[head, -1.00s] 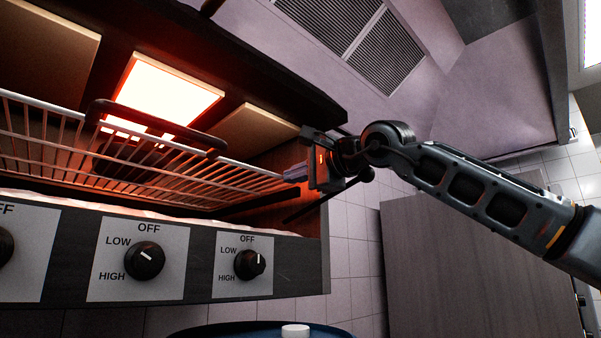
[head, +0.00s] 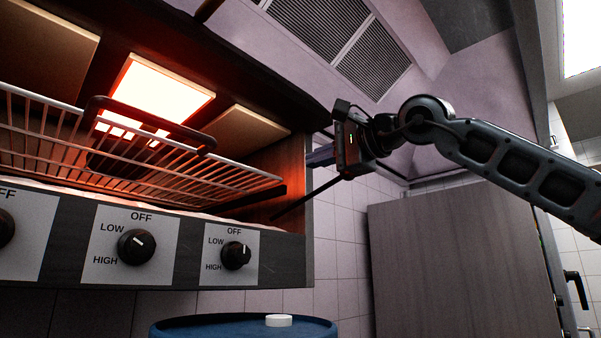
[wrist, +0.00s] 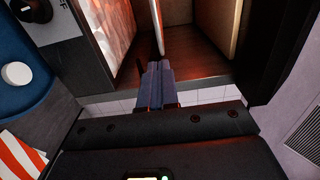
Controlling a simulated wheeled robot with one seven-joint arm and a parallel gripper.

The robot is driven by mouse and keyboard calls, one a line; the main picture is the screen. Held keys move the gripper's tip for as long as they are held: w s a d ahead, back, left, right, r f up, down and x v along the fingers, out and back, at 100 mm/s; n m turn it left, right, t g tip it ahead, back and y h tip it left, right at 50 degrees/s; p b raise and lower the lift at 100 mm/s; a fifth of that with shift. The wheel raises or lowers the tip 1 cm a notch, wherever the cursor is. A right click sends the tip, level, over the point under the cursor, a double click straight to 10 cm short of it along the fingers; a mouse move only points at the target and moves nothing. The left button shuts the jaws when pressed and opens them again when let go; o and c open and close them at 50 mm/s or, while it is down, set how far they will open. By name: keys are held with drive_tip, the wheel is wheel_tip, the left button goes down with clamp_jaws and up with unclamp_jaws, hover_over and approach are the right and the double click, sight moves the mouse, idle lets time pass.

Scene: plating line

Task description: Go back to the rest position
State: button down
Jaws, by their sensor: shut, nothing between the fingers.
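My gripper (head: 318,156) is at the right end of the heater unit, beside its open right side, with the arm reaching in from the right. In the wrist view its fingers (wrist: 158,84) are together with nothing between them, pointing toward the unit's interior. The rest position itself is not marked by anything in view.
The heater unit (head: 270,248) has a wire rack (head: 150,172), a glowing element (head: 165,88) and several knobs, including the rightmost knob (head: 236,255). A blue round-topped item (head: 190,327) with a white piece (head: 279,320) stands below. A grey cabinet (head: 455,255) stands at right; a vent (head: 320,25) is above.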

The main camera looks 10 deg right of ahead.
drive_tip(key=shift+b+v, duration=0.35)
drive_tip(key=shift+v, duration=1.5)
drive_tip(key=shift+f, duration=0.15)
